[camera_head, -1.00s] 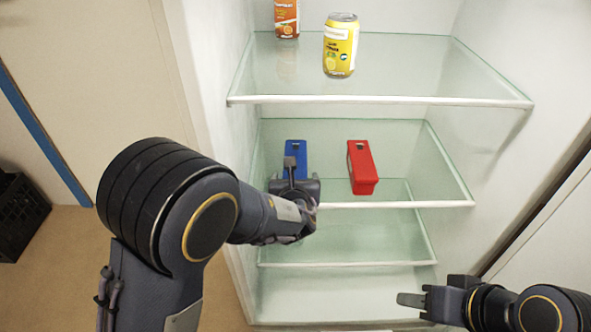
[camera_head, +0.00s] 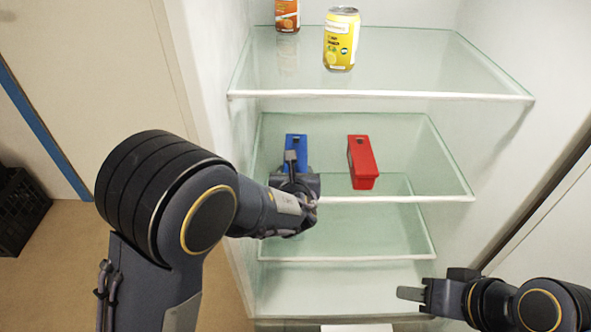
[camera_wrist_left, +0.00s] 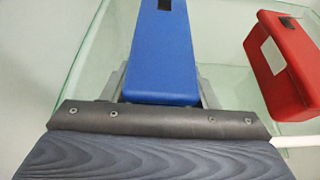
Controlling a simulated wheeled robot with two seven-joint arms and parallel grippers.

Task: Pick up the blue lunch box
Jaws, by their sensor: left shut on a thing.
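The blue lunch box (camera_head: 296,147) is on the left of the middle glass shelf, its front part hidden by my left gripper (camera_head: 295,172) in the head view. In the left wrist view the blue lunch box (camera_wrist_left: 162,55) lies between the two fingers of my left gripper (camera_wrist_left: 162,85), which is shut on it. I cannot tell whether the box is clear of the shelf. My right gripper (camera_head: 411,294) is at the lower right, away from the shelves; its finger opening cannot be made out.
A red box (camera_head: 362,162) stands to the right of the blue one on the middle shelf (camera_head: 420,165); it also shows in the left wrist view (camera_wrist_left: 285,65). A yellow can (camera_head: 341,40) and an orange can (camera_head: 287,14) are on the upper shelf (camera_head: 440,75). A black crate (camera_head: 20,212) is on the floor at left.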

